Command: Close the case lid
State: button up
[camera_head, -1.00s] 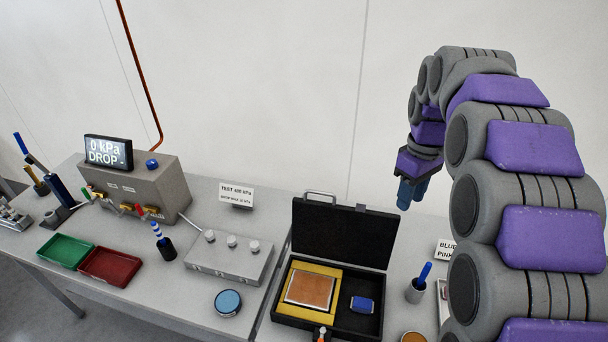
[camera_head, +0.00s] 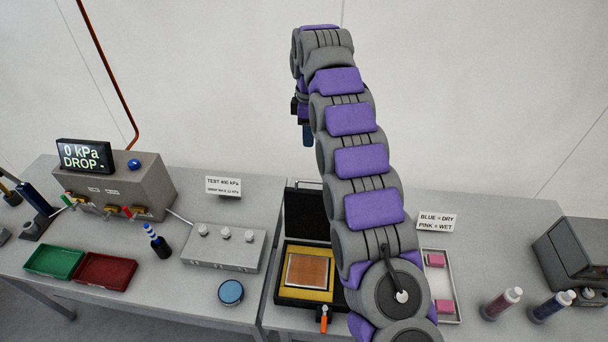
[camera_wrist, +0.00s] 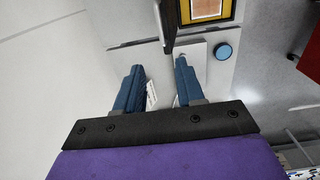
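The black case (camera_head: 290,300) sits on the grey table with its lid (camera_head: 304,213) standing open at the back. Inside the case are a yellow frame (camera_head: 285,287) and a copper-coloured plate (camera_head: 307,270). My arm hides the right part of the case and lid. My gripper (camera_head: 307,134) is above and behind the lid in the head view. In the wrist view my gripper (camera_wrist: 160,66) has its two blue fingers apart with nothing held. The lid's dark edge (camera_wrist: 168,25) shows just beyond the fingertips, apart from them as far as I can tell.
A grey box with knobs (camera_head: 224,247) and a blue disc (camera_head: 231,292) are left of the case. An orange-handled tool (camera_head: 324,318) lies at its front. A white tray (camera_head: 452,300) with pink blocks is at right. The wall stands close behind the table.

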notch_tip(320, 180, down, 17)
jog(key=b, duration=0.3)
jog(key=shift+d+b, duration=0.1)
jog(key=shift+b, duration=0.25)
jog(key=shift+c, duration=0.2)
jog(key=shift+r, duration=0.1)
grip_shut()
dwell(0.4)
